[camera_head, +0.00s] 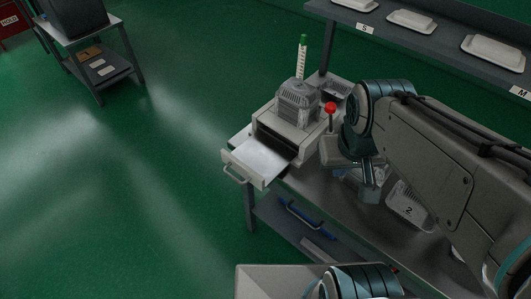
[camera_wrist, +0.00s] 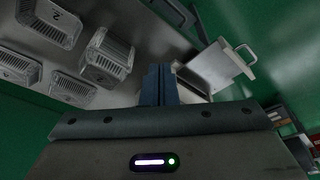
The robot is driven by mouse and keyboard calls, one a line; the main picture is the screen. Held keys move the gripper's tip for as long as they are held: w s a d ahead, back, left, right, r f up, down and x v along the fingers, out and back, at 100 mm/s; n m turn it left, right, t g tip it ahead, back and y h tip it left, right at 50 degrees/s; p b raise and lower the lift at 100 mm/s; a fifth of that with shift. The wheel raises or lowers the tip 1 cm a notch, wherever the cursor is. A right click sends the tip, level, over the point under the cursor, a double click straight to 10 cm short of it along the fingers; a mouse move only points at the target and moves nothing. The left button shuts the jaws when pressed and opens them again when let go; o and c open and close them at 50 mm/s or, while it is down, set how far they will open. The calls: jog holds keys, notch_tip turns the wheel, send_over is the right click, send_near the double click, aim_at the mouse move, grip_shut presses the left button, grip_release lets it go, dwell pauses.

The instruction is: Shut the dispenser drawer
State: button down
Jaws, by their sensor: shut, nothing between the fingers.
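The dispenser (camera_head: 290,120) stands at the left end of the bench. Its drawer (camera_head: 255,162) is pulled out toward the lower left, with a pale flat floor and a handle (camera_head: 234,175) on its front. In the wrist view the drawer (camera_wrist: 215,66) and its handle (camera_wrist: 247,52) show to the right of my fingers. My gripper (camera_wrist: 160,75) is shut and empty. In the head view my gripper (camera_head: 369,190) points down over the bench, to the right of the drawer and apart from it.
Foil trays (camera_wrist: 107,57) lie on the bench (camera_head: 345,212). A red-knobbed lever (camera_head: 330,108) rises beside the dispenser. A shelf (camera_head: 435,40) with white trays runs behind. A blue handle (camera_head: 300,215) shows on the lower shelf. The green floor left of the drawer is clear.

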jog(key=a+f+n+t+h, duration=0.25)
jog(key=a+f+n, duration=0.45)
jog(key=a+n, duration=0.65)
jog(key=a+f+n+t+h, duration=0.25)
jog(key=a+f+n, duration=0.55)
jog(key=a+n, duration=0.5)
jog(key=g+p, duration=0.1)
jog(key=p, duration=0.2)
send_near(259, 187)
jog(key=s+a+f+x, duration=0.1)
jog(key=x, duration=0.4)
jog(key=shift+w+d+n+h, duration=0.25)
jog(key=shift+w+d+h, duration=0.15)
jog(key=shift+w+d, duration=0.25)
jog(key=shift+w+a, duration=0.1)
jog(key=shift+w, duration=0.05)
